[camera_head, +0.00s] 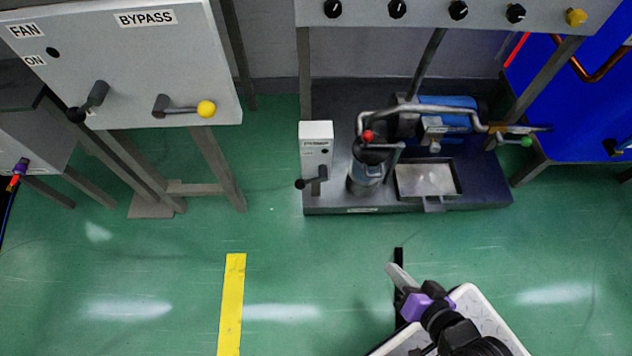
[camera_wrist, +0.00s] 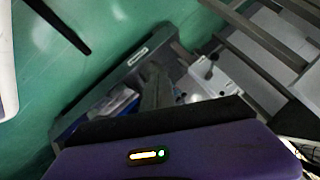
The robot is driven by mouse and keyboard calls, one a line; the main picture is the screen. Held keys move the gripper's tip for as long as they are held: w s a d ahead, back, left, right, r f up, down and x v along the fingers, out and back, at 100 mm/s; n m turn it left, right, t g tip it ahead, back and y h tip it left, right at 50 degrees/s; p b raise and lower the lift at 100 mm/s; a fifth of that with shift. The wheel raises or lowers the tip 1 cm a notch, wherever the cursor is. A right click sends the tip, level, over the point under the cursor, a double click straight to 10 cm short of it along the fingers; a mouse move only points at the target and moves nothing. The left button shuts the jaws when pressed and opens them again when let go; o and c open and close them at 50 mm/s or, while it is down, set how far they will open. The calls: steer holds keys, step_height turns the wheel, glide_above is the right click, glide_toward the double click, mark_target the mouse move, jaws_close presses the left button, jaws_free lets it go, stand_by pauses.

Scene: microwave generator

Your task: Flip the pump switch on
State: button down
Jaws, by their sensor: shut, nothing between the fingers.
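The pump switch is a small white box (camera_head: 316,141) with a tiny label, at the front left corner of the dark pump stand. Its dark lever (camera_head: 312,184) sticks out low on the front, with a round black knob at the left end. The box also shows in the wrist view (camera_wrist: 222,77), with its lever (camera_wrist: 209,68) near the top. My gripper (camera_head: 393,270) is shut and empty, over the green floor in front of the stand. It is below and right of the switch in the head view, clearly apart from it.
The pump stand (camera_head: 400,208) carries a pump, bent pipes with red and green knobs, and a metal tray (camera_head: 427,180). A grey cabinet (camera_head: 130,60) labelled BYPASS and FAN stands left. A blue cabinet (camera_head: 590,105) stands right.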

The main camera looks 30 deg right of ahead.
mark_target(310, 181)
steer(key=w+d+f+m+g+y+p, duration=0.35)
steer(key=w+f+m+p, duration=0.25)
steer(key=w+f+m, duration=0.45)
steer(key=w+d+r+m+y+p, duration=0.1)
steer(key=w+r+m+y+p, duration=0.3)
steer(key=w+r+m, duration=0.6)
steer(key=shift+w+r+g+y+p, duration=0.2)
steer(key=shift+r+g+y+p, duration=0.15)
steer(key=shift+r+y, duration=0.35)
steer(key=shift+f, duration=0.2)
steer(key=w+a+f+b, duration=0.4)
steer(key=w+a+b, duration=0.2)
steer(key=w+a, duration=0.1)
steer(key=shift+w+a, duration=0.3)
steer(key=shift+w, duration=0.1)
